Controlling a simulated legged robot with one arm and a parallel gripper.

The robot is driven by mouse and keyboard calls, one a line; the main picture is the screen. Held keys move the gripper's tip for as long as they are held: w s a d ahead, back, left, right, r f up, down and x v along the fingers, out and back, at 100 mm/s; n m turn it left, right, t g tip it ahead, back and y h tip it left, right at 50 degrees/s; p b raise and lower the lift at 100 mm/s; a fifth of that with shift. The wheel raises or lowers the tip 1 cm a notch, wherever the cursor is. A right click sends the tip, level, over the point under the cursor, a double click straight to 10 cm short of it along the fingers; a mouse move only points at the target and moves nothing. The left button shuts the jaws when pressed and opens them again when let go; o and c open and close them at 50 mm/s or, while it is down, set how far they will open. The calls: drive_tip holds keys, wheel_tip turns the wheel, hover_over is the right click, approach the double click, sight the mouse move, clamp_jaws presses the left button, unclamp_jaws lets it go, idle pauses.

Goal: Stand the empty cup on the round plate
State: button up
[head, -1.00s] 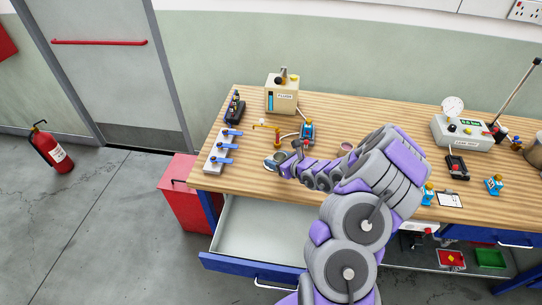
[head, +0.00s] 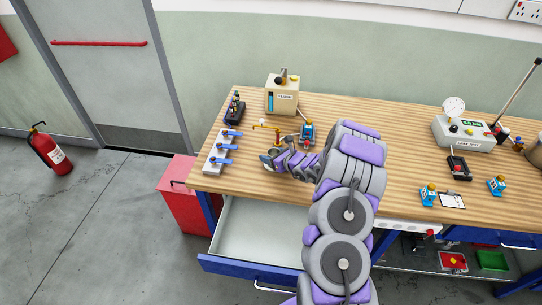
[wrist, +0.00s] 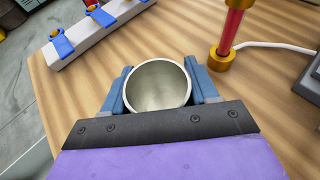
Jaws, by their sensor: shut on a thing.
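The empty cup (wrist: 157,103) is a round, pale metallic vessel with an open top and a bare inside. In the wrist view it sits upright between the two blue fingers of my gripper (wrist: 160,92), which is shut on it. In the head view my gripper (head: 268,159) is low over the left part of the bench, and the cup shows only as a small round shape beside it. I cannot tell whether the cup's base touches the wood. I cannot make out the round plate in either view.
A white block with blue levers (head: 221,151) stands left of my gripper. A red post on a brass base (wrist: 229,35) stands beyond it, right in the wrist view. A cream box (head: 282,94) stands behind. An open drawer (head: 262,235) juts out below the bench.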

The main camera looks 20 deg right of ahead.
drive_tip(key=o, duration=1)
drive_tip(key=shift+o, duration=0.2)
